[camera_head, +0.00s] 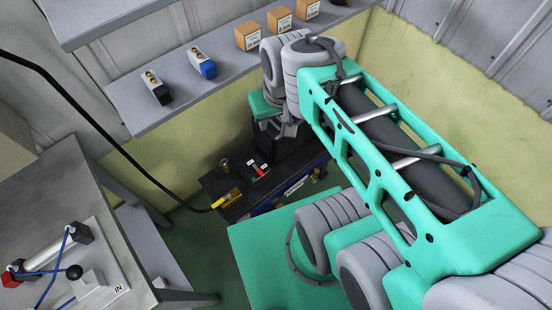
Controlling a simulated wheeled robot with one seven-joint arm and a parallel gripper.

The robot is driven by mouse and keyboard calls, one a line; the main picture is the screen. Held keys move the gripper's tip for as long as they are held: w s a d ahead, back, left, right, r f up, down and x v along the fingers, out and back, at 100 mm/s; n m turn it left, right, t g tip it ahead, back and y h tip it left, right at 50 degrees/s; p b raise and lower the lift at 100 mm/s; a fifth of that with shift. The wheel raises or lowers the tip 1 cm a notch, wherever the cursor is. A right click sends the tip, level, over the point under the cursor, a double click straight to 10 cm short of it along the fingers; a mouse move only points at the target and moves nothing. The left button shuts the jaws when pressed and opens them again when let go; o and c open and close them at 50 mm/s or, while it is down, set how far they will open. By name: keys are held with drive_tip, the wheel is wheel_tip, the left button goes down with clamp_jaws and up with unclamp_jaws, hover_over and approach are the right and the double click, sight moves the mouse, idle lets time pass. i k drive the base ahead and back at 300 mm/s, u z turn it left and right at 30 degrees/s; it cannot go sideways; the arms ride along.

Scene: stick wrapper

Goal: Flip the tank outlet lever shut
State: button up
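A dark tank unit (213,185) with a blue lower side stands low on the floor, near the middle of the view. I cannot tell the lever's exact angle. My gripper (284,130) shows small and dark at the end of my green and grey arm, above and behind the tank's right part. The lever is to the left and nearer, apart from the gripper. The fingertips are too small and dark to read.
A black hose (105,117) runs from the upper left to the tank. A grey shelf (130,95) above holds two small blocks (202,63) and several cardboard boxes (247,36). A metal table (60,190) with fittings and blue cables stands left. Green floor (190,232) is open between table and tank.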

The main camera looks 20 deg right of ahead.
sight(223, 199)
drive_tip(key=k, duration=1)
drive_tip(key=z, duration=0.35)
drive_tip(key=i, duration=0.95)
drive_tip(key=u, duration=1.45)
